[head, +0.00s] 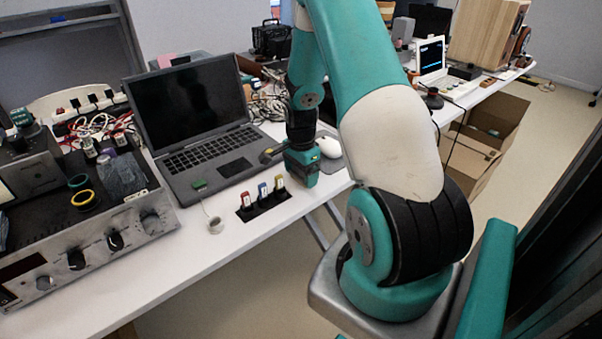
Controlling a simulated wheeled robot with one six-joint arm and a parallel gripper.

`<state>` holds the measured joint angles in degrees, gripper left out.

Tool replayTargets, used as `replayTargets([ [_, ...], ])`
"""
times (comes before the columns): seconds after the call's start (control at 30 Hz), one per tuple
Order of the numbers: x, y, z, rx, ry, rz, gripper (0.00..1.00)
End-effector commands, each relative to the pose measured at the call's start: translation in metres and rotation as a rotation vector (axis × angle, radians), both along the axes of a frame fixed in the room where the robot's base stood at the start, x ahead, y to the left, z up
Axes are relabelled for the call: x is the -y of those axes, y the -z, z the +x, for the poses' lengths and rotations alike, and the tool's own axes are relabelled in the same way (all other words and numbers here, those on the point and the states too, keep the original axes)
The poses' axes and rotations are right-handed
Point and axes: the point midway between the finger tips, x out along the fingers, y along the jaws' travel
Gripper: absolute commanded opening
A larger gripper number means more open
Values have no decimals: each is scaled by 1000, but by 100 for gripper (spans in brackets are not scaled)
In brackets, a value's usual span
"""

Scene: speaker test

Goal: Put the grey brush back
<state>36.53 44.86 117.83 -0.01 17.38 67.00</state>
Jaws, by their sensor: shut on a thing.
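My gripper (302,168) is low over the white table, right of the laptop's front corner. It is shut on what looks like the grey brush, which is mostly hidden by the jaws. A dark grey piece juts out to the left of the jaws; I cannot tell if it is part of the brush or of my gripper. A black holder (247,214) on the table left of my gripper carries a red-marked piece (246,199), a blue-marked piece (263,190) and a yellow-marked piece (279,182), all upright.
An open laptop (200,125) stands behind the holder. A white mouse (329,147) is right of my gripper. A large instrument (80,255) fills the left. The table's front edge is close, with bare tabletop before the laptop.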

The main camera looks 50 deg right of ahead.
Motion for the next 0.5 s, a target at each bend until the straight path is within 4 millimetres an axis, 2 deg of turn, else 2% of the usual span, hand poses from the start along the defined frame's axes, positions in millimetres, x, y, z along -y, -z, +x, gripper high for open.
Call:
replayTargets([
  [0.33,0,5,0,1,0,0,60],
  [0.37,0,4,0,1,0,0,84],
  [0.4,0,3,0,1,0,-1,93],
  [0.43,0,3,0,1,0,0,100],
  [0.5,0,4,0,1,0,0,100],
])
